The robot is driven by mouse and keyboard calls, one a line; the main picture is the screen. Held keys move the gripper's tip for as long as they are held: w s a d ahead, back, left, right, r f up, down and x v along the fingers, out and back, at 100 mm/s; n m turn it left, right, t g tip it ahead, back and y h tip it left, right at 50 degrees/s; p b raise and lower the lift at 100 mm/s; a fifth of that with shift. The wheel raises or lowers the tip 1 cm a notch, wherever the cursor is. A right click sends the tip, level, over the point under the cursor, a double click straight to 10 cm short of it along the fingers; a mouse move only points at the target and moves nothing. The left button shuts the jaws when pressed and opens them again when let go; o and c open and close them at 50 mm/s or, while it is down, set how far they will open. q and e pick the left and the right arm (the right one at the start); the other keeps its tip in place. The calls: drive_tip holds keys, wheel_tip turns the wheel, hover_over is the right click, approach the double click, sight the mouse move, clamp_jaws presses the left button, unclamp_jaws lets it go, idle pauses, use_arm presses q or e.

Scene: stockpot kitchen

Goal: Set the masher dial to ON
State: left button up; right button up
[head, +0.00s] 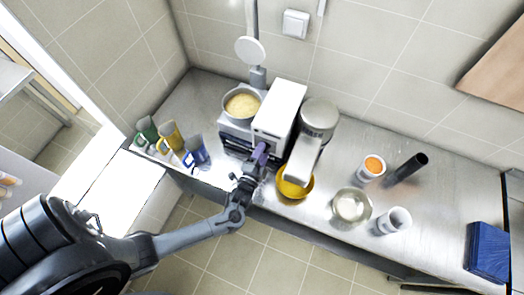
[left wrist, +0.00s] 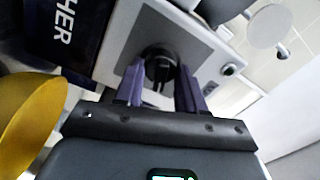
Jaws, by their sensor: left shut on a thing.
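The masher is a boxy white machine (head: 280,108) on the steel counter. Its dark front label, ending in "HER", shows in the left wrist view (left wrist: 66,22). The dial is a round black knob (left wrist: 160,62) on a grey panel (left wrist: 185,38) of the machine. My left gripper (head: 261,153) is at the machine's front. Its purple fingers (left wrist: 158,85) stand on either side of the dial, shut on it. In the head view the gripper hides the dial. I cannot read any ON or OFF marking. My right gripper is not in view.
A yellow bowl (head: 295,185) sits close to the right of my left gripper. A pot of yellowish food (head: 242,104) stands behind left.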

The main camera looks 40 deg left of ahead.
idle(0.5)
use_arm(q)
drive_tip(key=o, duration=1)
drive_tip(key=shift+b+v, duration=0.7)
drive_tip(key=shift+v, duration=4.7)
